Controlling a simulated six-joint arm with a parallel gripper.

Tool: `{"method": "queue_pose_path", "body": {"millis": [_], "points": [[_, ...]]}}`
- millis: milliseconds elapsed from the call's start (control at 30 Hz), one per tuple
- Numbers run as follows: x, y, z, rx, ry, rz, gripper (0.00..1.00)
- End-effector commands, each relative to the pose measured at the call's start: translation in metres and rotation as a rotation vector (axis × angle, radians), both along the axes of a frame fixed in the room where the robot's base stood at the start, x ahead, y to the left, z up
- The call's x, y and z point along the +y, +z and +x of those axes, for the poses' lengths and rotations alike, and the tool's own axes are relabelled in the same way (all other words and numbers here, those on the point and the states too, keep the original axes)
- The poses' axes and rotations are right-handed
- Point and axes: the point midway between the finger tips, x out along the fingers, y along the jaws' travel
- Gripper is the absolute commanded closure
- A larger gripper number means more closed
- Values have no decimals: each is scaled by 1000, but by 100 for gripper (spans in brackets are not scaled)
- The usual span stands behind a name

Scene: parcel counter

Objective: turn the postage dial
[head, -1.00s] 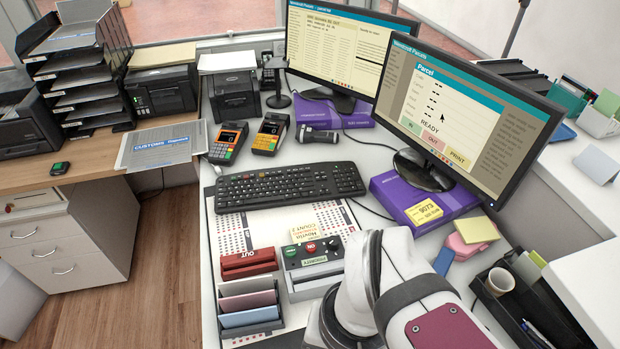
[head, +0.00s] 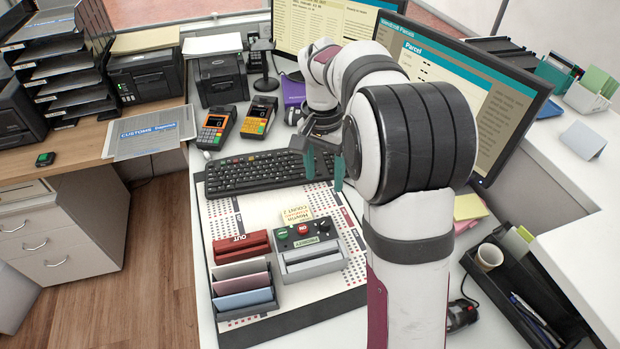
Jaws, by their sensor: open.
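The knob's pointer setting is too small to read. My gripper (head: 323,167) points down over the right part of the keyboard, behind and above the box. Its two teal fingers are apart with nothing between them. It is not touching the knob.
A paper note (head: 297,214) stands just behind the box. A red OUT holder (head: 242,246) and a slotted card rack (head: 242,285) are close on its left. The keyboard (head: 262,172) is behind. My arm covers much of the right side and partly hides the monitors.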

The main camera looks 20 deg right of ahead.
Motion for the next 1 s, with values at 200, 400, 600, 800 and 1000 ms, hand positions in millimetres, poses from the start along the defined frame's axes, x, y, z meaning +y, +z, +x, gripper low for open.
{"method": "queue_pose_path", "body": {"millis": [200, 400, 600, 800, 1000], "points": [[-2, -65, -5, 7, 1, 2, 34], [-3, -116, -6, 4, 1, 2, 34], [-4, -137, -7, 1, 1, 2, 34], [-4, -141, -7, 0, 1, 1, 34], [-4, -140, -7, 0, 2, 1, 48]]}}
